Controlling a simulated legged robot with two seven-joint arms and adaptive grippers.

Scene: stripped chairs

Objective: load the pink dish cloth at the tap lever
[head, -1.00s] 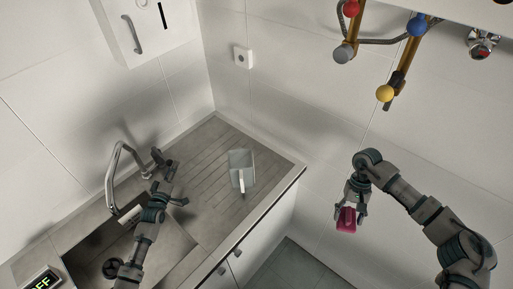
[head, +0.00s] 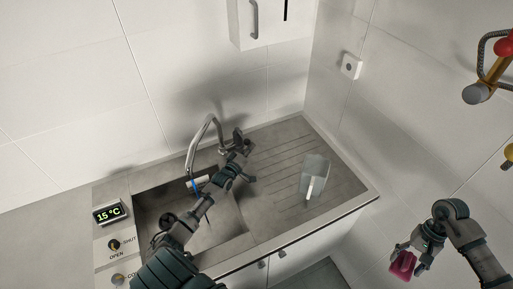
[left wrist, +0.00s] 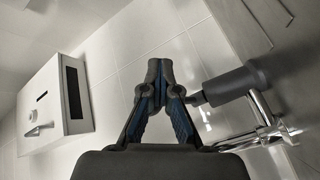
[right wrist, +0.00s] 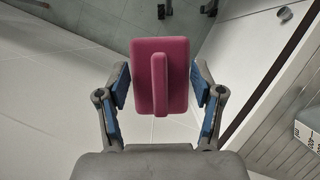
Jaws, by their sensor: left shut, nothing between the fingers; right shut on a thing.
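The pink dish cloth (head: 402,265) looks like a stiff block with a raised ridge. In the right wrist view the cloth (right wrist: 174,72) sits between the fingers of my right gripper (head: 410,256), which is shut on it, away from the sink at the lower right. The curved metal tap (head: 207,124) stands behind the sink. Its dark lever (head: 238,135) sits at its right. My left gripper (head: 242,172) is shut and empty, just in front of the lever. In the left wrist view the dark lever (left wrist: 237,84) lies right of the closed fingertips; contact cannot be told.
A control panel reading 15 °C (head: 109,213) stands left of the sink basin (head: 225,222). A clear container (head: 315,172) stands on the ribbed drainboard (head: 275,165). A white wall dispenser (head: 270,22) hangs above. Pipes with a red knob (head: 504,46) are at the right.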

